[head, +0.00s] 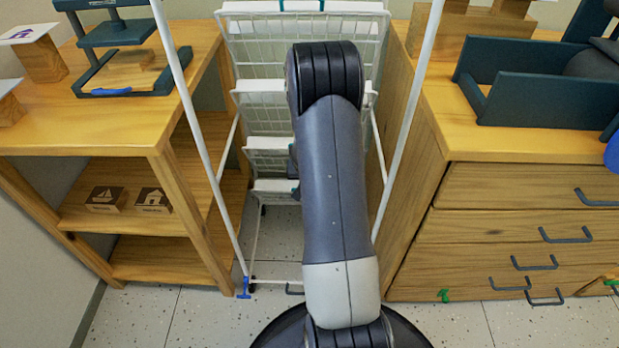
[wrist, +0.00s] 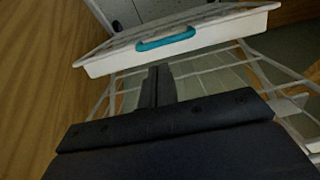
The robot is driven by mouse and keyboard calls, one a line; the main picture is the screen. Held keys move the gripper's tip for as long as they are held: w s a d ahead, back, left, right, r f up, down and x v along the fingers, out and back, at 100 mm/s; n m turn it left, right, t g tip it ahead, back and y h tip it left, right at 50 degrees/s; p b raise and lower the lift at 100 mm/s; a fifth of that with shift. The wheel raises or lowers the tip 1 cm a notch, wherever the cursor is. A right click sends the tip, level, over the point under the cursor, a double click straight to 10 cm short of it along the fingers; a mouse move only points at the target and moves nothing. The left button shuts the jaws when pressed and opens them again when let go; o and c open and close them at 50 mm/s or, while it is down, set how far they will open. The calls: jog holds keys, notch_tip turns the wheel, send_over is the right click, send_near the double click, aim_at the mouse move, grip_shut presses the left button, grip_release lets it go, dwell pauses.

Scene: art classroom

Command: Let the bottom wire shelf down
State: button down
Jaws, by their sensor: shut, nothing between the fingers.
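A white wire drying rack stands between two wooden units in the head view, with several wire shelves one above another. The lowest shelf edge that I can make out (head: 272,187) is a white strip low in the rack, partly behind my arm. In the wrist view a white shelf edge (wrist: 108,62) with a teal handle (wrist: 165,39) crosses the top, with wire mesh around it. I cannot tell for sure which shelf this is. My gripper (wrist: 158,72) is shut and empty, its fingertips pointing at this edge just below the handle; contact is unclear. My arm hides most of the gripper in the head view.
An open wooden shelf unit (head: 180,115) stands close on the left of the rack. A wooden drawer cabinet (head: 440,210) with dark handles stands close on the right. White rack posts (head: 410,110) flank my arm. Speckled floor (head: 215,320) is clear in front.

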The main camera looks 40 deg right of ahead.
jog(key=shift+b+x, duration=0.35)
jog(key=shift+x, duration=1.6)
jog(key=shift+a+f, duration=0.1)
jog(key=shift+a, duration=0.05)
